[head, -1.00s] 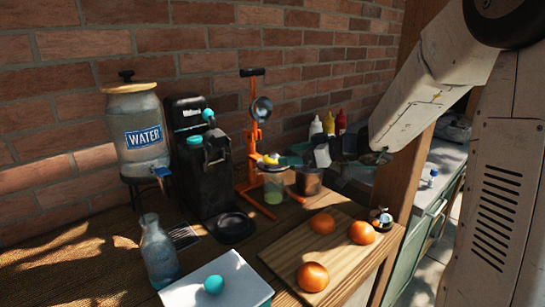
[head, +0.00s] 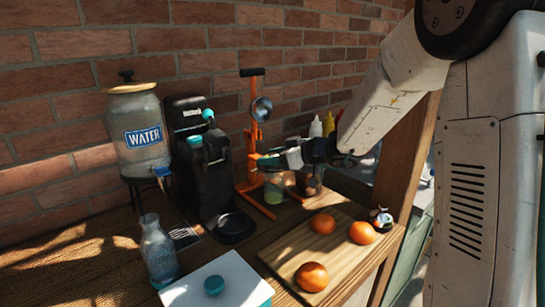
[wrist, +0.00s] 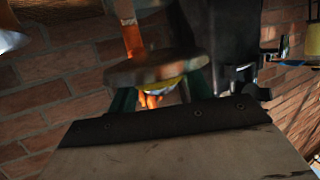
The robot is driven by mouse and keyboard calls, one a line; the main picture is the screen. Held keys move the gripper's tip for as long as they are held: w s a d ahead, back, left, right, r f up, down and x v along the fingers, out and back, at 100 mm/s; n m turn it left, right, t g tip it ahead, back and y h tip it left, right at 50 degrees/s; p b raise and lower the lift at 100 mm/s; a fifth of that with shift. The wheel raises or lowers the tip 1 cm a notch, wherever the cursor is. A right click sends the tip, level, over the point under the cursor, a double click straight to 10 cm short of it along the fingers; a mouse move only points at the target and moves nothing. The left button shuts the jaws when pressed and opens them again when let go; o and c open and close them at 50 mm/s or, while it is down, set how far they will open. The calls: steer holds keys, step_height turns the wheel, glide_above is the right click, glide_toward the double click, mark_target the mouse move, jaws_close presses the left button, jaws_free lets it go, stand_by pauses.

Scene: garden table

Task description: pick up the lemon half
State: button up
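The lemon half (wrist: 160,88) shows as a yellow piece in the wrist view, under the edge of a grey round part (wrist: 150,68) of the orange juicer press. In the head view my gripper covers it. My gripper (head: 265,163) reaches in from the right at the orange juicer press (head: 256,137), above the glass jar (head: 274,188). In the wrist view its two green fingers stand apart on either side of the lemon half (wrist: 161,99). Whether they touch it cannot be told.
A black coffee machine (head: 203,170) and the water dispenser (head: 142,135) stand left of the press. A wooden board (head: 285,258) with oranges (head: 312,277) lies in front. A glass bottle (head: 158,252) and a white box (head: 240,270) are at the front left. The brick wall is close behind.

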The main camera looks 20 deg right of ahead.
steer(key=shift+c, duration=0.8)
